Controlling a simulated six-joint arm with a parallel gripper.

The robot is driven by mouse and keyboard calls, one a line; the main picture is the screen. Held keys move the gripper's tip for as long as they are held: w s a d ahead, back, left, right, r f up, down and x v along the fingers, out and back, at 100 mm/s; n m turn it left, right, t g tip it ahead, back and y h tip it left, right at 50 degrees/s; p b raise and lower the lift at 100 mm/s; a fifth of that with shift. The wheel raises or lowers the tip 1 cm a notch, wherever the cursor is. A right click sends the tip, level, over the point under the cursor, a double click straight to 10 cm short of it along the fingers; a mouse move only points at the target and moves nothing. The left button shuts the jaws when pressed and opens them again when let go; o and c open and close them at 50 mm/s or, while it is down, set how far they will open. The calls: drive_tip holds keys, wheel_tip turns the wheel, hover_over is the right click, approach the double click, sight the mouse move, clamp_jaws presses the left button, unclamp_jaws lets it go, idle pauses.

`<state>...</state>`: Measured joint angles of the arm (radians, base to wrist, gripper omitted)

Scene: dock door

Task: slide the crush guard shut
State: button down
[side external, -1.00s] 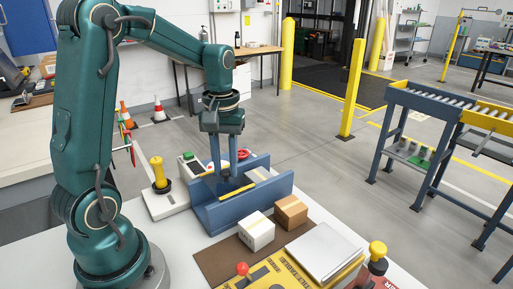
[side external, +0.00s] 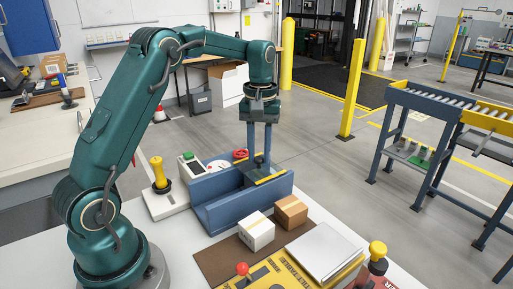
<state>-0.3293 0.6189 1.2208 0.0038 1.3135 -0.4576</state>
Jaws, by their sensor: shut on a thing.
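The crush guard (side external: 270,178) is a dark sliding plate with a yellow front edge, set across the blue trough (side external: 225,213). It sits toward the trough's right end, with open trough to its left. My gripper (side external: 260,152) reaches straight down from above, its two blue fingers shut on the guard's dark knob (side external: 259,160). The fingers partly hide the knob and the plate behind it.
A white box (side external: 257,232) and a brown box (side external: 291,212) stand on the brown mat in front of the trough. A yellow-knobbed lever (side external: 158,172) and a control box with a green button (side external: 190,163) stand to the left. A yellow control panel (side external: 290,274) is at the front.

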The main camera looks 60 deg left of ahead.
sight(261, 157)
drive_tip(key=shift+w, duration=0.3)
drive_tip(key=c, duration=0.7)
unclamp_jaws()
drive_tip(key=shift+s, duration=0.1)
drive_tip(key=shift+o, duration=0.2)
drive_tip(key=shift+r, duration=0.15)
wheel_tip(261, 157, up, 4)
drive_tip(key=shift+r, duration=0.45)
